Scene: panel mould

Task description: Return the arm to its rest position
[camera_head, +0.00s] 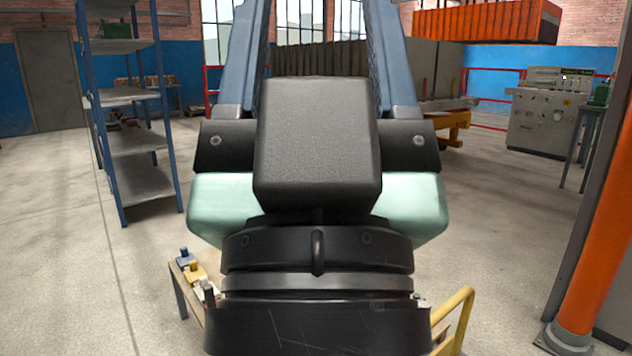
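My own arm (318,140) fills the middle of the head view. It rises from a round black base at the bottom edge, with a black block and pale green covers above it. Two blue-grey bars of it run up and out of the top of the picture. I cannot see the gripper or its fingertips, nor anything it might hold. My arm hides much of the floor and wall straight ahead.
A blue-framed shelf (140,178) stands at left. A low table (185,290) with small items is partly hidden behind my base, near a yellow rail (455,318). An orange column (598,250) is close at right; a control cabinet (540,122) stands behind. Open floor lies at left.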

